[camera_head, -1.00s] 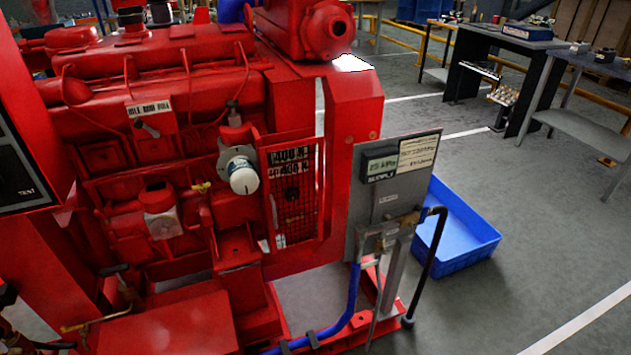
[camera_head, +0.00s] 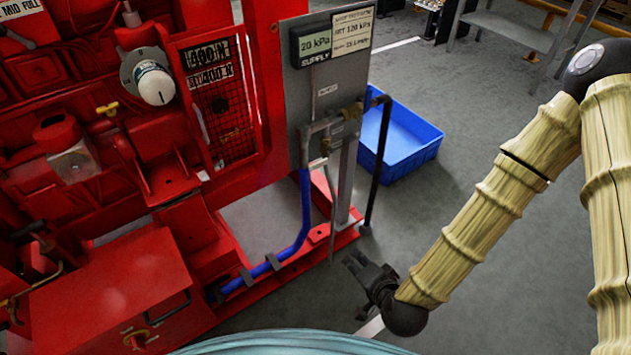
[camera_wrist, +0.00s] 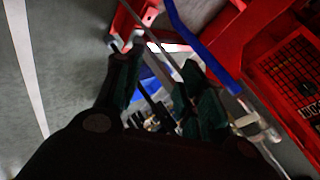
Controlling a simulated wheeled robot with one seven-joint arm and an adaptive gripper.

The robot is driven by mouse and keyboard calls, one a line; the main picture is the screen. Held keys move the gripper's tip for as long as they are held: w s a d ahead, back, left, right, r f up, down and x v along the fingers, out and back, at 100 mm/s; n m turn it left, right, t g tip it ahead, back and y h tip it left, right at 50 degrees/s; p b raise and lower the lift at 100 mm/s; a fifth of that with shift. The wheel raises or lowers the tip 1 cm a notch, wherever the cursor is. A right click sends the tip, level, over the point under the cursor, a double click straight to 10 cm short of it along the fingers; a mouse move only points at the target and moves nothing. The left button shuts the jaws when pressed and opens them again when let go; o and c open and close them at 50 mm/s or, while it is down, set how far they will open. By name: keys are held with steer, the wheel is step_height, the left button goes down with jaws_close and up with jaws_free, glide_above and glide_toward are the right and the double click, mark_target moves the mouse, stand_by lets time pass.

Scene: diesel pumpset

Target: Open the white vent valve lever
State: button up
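A blue hose (camera_head: 305,205) runs down from the pipework. My gripper (camera_head: 358,285) is low in front of the stand, below the pipework and apart from it. In the wrist view its two dark green fingers (camera_wrist: 160,78) are spread with nothing held between them. The pipework shows blurred at the lower right there (camera_wrist: 262,130).
The red pumpset (camera_head: 150,190) fills the left, with a white round knob (camera_head: 152,82) on it. A black pipe (camera_head: 376,165) stands right of the panel. A blue bin (camera_head: 405,145) lies on the floor behind. Grey floor around my gripper is clear.

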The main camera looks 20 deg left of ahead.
steer(key=w+a+r+m+t+y+b, duration=0.2)
steer(key=w+a+r+m+t+b, duration=0.15)
steer(key=w+a+r+b, duration=0.3)
steer(key=m+t+y+b, duration=0.1)
steer(key=m+t+b, duration=0.1)
steer(key=m+t, duration=0.15)
glide_toward(317, 167)
steer(key=b+x, duration=0.1)
steer(key=x, duration=0.9)
steer(key=shift+w+a+b, duration=0.15)
steer(key=shift+w+b, duration=0.05)
steer(key=shift+b, duration=0.2)
jaws_close()
